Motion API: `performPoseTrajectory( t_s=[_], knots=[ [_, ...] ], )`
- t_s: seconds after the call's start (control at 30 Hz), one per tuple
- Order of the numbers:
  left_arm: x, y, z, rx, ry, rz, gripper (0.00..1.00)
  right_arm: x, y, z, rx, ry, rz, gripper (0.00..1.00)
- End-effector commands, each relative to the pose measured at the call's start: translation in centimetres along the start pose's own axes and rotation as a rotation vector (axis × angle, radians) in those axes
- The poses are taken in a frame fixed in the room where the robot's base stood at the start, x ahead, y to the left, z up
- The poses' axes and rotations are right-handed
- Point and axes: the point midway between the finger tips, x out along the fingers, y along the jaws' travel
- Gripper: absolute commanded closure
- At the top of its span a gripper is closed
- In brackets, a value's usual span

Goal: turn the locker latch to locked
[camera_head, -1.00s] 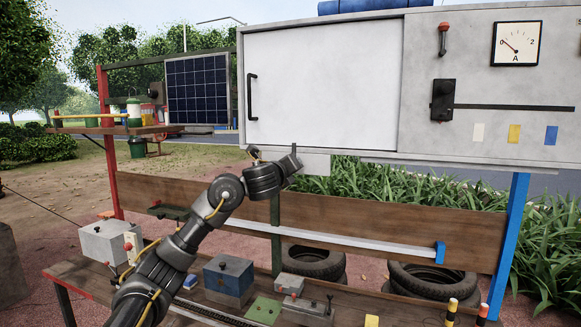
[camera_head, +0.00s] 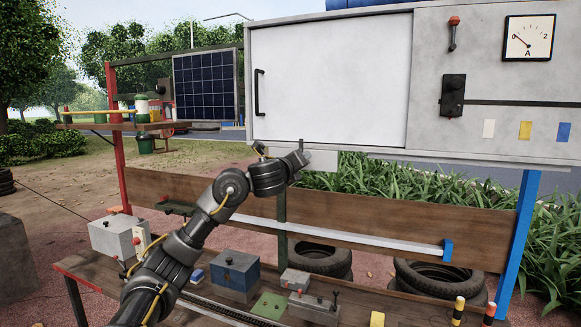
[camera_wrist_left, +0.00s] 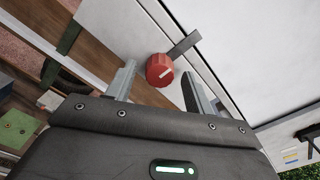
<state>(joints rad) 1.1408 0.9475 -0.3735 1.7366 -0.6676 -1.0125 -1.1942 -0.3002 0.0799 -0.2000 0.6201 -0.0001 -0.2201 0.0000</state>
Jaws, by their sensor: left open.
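The locker (camera_head: 330,85) has a wide pale door with a black bar handle on its left side. The latch knob (camera_wrist_left: 159,70) is red and ribbed, with a white line on its face. A flat grey bar (camera_wrist_left: 185,44) extends from beside it, up and right across the pale panel's edge. My left gripper (camera_wrist_left: 160,88) is open, one finger on each side of the knob; contact is not clear. In the head view my left gripper (camera_head: 299,158) is at the locker's lower edge, and the knob cannot be made out there.
A wooden bench below holds a blue box (camera_head: 233,275), a grey box (camera_head: 117,236) and a green plate (camera_head: 269,306). A panel to the right carries a black lever switch (camera_head: 453,95) and a gauge (camera_head: 529,38). Tires lie behind the bench.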

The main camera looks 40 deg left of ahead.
Motion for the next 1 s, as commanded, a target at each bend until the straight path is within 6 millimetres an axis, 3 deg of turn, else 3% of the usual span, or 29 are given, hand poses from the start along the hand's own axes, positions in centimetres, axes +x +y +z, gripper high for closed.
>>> performPoseTrajectory(
  t_s=[0.27, 0.5, 0.7, 1.0],
  knots=[
    [-4.6, 0.0, 0.1, 0.004, -0.004, -0.002, 0.47, 0.1, 0.0, 0.0, 0.0, 0.0, 0.0, 1.0],
    [-8.0, -0.2, 0.4, 0.005, -0.004, -0.002, 0.47, -1.4, 0.0, -0.1, 0.0, 0.0, 0.0, 1.0],
    [-9.5, 0.0, 0.1, 0.003, -0.002, 0.0, 0.47, -2.1, 0.0, -0.2, 0.0, 0.0, 0.0, 1.0],
    [-10.0, 0.1, 0.0, 0.0, -0.002, 0.002, 0.47, -2.2, 0.0, -0.2, 0.0, 0.0, 0.0, 1.0]
  ],
)
